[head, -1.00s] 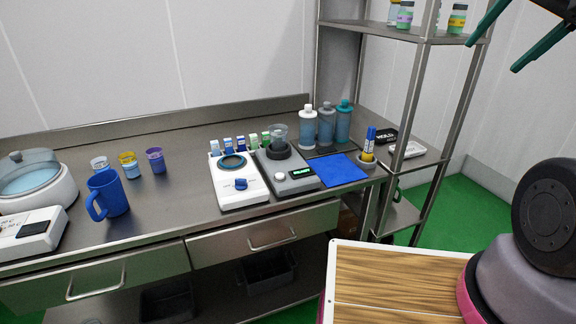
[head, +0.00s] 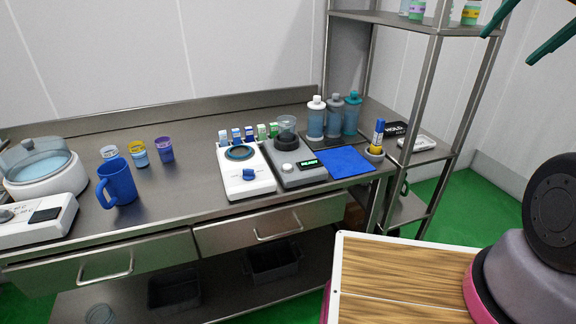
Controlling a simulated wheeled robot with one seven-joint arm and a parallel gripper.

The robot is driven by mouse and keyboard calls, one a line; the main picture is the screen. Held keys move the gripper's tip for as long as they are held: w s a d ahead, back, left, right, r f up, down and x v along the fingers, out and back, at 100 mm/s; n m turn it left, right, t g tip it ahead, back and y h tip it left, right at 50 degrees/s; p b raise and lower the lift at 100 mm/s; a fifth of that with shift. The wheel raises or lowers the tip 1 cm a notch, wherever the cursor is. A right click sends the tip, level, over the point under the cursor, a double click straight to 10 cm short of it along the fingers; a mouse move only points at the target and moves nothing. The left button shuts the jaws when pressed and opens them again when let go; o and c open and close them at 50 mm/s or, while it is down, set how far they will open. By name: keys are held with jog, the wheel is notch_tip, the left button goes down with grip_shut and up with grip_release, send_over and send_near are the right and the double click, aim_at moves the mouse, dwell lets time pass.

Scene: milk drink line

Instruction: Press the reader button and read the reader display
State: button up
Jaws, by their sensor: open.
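The reader (head: 297,174) is a dark grey box on the steel bench, right of a white device. Its round pale button (head: 287,168) is on the front left of its top. Its small display (head: 308,164) glows green beside the button, but the text is too small to read surely. A clear cup (head: 287,127) stands in the dark round holder at its back. My gripper (head: 535,30) is at the top right, in the air far from the reader, with its green fingers apart and nothing between them. Part of it is cut off by the frame.
The white device (head: 246,183) with a blue knob stands against the reader's left. A blue cloth (head: 348,162) lies at its right, with several bottles (head: 334,117) behind. A blue mug (head: 118,183) stands further left. A steel shelf rack (head: 429,100) rises at the bench's right end.

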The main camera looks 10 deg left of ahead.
grip_shut()
dwell(1.6)
